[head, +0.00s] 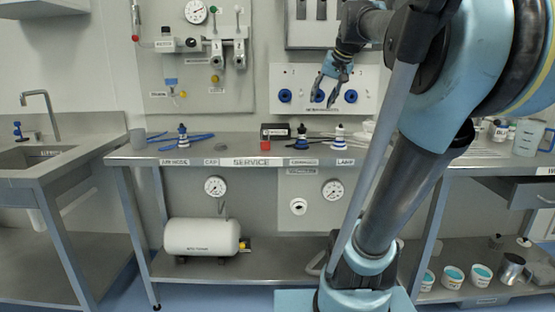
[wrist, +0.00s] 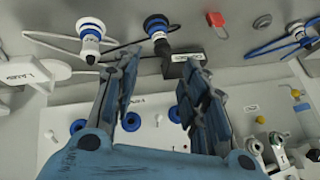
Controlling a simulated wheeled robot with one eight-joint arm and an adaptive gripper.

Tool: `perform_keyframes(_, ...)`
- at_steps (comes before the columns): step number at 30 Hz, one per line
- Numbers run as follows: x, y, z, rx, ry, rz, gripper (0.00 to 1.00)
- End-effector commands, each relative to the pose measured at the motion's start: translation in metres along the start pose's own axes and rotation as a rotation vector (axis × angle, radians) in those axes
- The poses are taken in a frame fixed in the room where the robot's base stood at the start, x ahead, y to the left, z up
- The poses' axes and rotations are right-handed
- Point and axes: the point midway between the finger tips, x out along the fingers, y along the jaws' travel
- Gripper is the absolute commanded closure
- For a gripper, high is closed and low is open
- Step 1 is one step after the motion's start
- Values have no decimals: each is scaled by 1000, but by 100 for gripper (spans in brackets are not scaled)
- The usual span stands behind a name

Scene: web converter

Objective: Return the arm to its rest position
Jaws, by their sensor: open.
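My gripper (head: 332,92) is open and empty in the head view. It hangs in front of the white panel (head: 278,74) with blue round knobs, above the bench. In the wrist view the two fingers of my gripper (wrist: 158,95) stand apart with nothing between them. My blue and black arm fills the right of the head view and hides part of the bench and wall behind it.
The grey bench (head: 215,161) below carries a blue-and-white fitting (head: 183,138), a red block (head: 265,135), a dark fitting (head: 301,138) and a white fitting (head: 339,136). A sink (head: 45,155) is at left. A white tank (head: 202,237) lies on the lower shelf.

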Motion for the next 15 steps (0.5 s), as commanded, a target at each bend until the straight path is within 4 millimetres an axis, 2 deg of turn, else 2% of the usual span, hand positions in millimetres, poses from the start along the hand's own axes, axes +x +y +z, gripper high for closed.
perform_keyframes(1, 14, 10, 29, -18, -26, 17, 60)
perform_keyframes(3, 32, 24, 66, -41, -62, 42, 60)
perform_keyframes(15, 124, 113, 276, -153, -257, 189, 60)
